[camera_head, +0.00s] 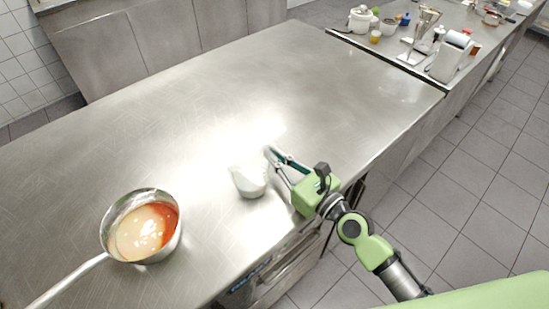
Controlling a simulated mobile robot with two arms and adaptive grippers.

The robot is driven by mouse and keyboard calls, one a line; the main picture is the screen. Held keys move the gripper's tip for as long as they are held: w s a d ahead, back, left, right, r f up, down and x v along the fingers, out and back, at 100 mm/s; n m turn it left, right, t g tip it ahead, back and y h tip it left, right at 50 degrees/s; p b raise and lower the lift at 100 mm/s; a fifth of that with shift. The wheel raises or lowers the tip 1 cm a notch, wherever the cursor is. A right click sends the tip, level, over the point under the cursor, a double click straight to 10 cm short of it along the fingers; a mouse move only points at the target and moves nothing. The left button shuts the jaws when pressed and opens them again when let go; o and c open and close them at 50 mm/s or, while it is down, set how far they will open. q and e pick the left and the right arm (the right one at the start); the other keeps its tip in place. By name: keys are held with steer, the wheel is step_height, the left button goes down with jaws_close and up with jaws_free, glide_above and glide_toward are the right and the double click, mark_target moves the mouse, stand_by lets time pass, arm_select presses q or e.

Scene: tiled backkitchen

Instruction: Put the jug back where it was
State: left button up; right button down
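A small pale, whitish jug (248,182) is at the near part of the steel table (190,110), close to its right edge. Glare washes out part of its outline, and I cannot tell whether it touches the table. My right gripper (271,157) reaches in from the right, with its fingertips just beside the jug's upper right side. The fingertips look close together; I cannot tell whether they hold the jug's handle. My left gripper is not in view.
A saucepan (112,224) with cream and red sauce stands at the near left, its handle pointing to the lower left. The table's middle and far part are clear. A second counter (405,48) at the back right carries pots, jars and a white appliance (451,57).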

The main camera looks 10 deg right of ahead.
steer(key=shift+r, duration=0.2)
steer(key=shift+a+f, duration=0.1)
steer(key=shift+f, duration=0.05)
steer(key=c, duration=2.6)
jaws_free()
steer(key=shift+s+f, duration=0.1)
steer(key=o, duration=0.4)
steer(key=shift+c, duration=0.2)
